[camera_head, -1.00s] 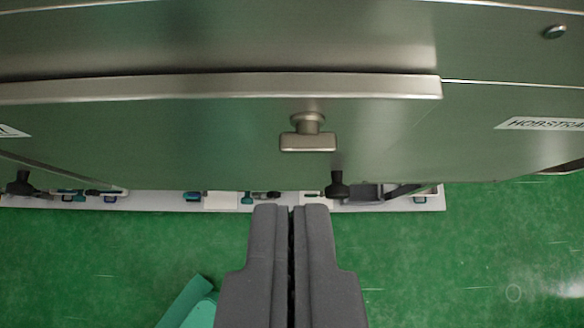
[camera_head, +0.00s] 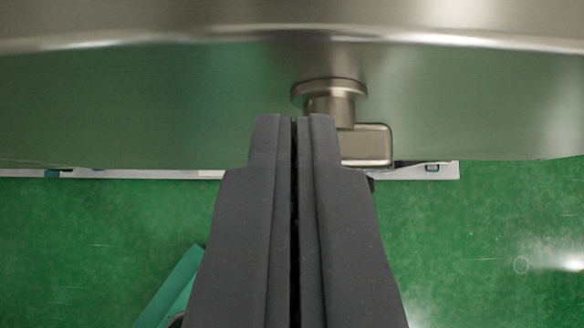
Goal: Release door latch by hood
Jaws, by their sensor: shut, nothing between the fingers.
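The door latch (camera_head: 366,144) is a brushed-metal T-shaped handle on a round stem, set on the front of the metal hood or door panel (camera_head: 180,110). My gripper (camera_head: 294,118) is shut and empty, with its dark grey fingers pointing at the panel. The fingertips overlap the left part of the latch in the picture and hide it. The right end of the crossbar shows to the right of the fingers. I cannot tell whether the fingertips touch the latch.
The curved metal panel fills the top of the view. Below it is a green floor (camera_head: 480,240) with a pale strip (camera_head: 140,173) along the machine's foot. A teal object (camera_head: 172,290) lies at lower left, partly hidden by my gripper.

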